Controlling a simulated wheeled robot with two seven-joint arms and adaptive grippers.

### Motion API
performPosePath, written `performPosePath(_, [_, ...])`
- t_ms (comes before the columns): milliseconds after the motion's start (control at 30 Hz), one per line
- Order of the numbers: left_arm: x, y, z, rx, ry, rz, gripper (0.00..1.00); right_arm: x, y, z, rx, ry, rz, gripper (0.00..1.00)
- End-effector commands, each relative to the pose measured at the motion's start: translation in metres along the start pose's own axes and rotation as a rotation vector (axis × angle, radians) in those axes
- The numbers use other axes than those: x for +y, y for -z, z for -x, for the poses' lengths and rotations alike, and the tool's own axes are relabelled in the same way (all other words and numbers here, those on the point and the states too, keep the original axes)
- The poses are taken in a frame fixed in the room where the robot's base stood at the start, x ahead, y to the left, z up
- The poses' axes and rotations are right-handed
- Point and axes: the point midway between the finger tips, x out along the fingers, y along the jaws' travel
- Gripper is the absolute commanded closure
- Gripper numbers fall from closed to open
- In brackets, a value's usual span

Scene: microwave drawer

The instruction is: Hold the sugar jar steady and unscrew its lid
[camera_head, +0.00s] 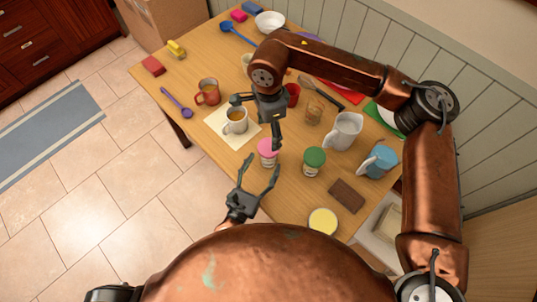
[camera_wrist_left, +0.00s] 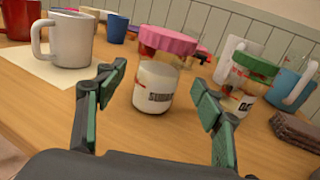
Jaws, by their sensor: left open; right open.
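The sugar jar (camera_wrist_left: 156,88) is upright on the wooden table, with a pink lid (camera_wrist_left: 166,40) on top and its label facing the left wrist camera. In the head view the jar (camera_head: 267,153) stands near the table's front edge. My left gripper (camera_head: 261,169) is open just in front of it. In the left wrist view the jar appears between the two spread fingers, beyond the fingertips, apart from them. My right gripper (camera_head: 256,121) is open above the table, behind the jar and over the white mug's area. It holds nothing that I can see.
A green-lidded jar (camera_head: 313,161) stands right of the sugar jar. A white mug (camera_head: 235,122) on a pale mat (camera_head: 216,127) is to its left. A brown block (camera_head: 346,194), a white pitcher (camera_head: 343,132) and a blue pitcher (camera_head: 379,162) are farther right.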

Motion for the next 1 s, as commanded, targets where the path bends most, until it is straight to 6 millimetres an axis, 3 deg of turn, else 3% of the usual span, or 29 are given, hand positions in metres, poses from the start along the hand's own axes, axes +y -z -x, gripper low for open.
performPosePath(200, [0.0, -0.001, -0.034, -0.002, -0.001, 0.002, 0.38, 0.0, -0.001, 0.0, -0.003, 0.0, 0.0, 0.34])
performPosePath(400, [0.001, 0.0, -0.05, 0.0, -0.001, 0.003, 0.38, 0.0, -0.001, 0.0, -0.004, -0.001, 0.0, 0.34])
performPosePath(733, [0.001, 0.0, -0.053, 0.0, -0.002, 0.003, 0.39, 0.001, -0.002, 0.0, -0.005, -0.001, 0.0, 0.34])
performPosePath(1000, [0.001, 0.0, -0.053, 0.0, -0.002, 0.003, 0.58, 0.001, -0.002, 0.0, -0.005, -0.001, 0.0, 0.34])
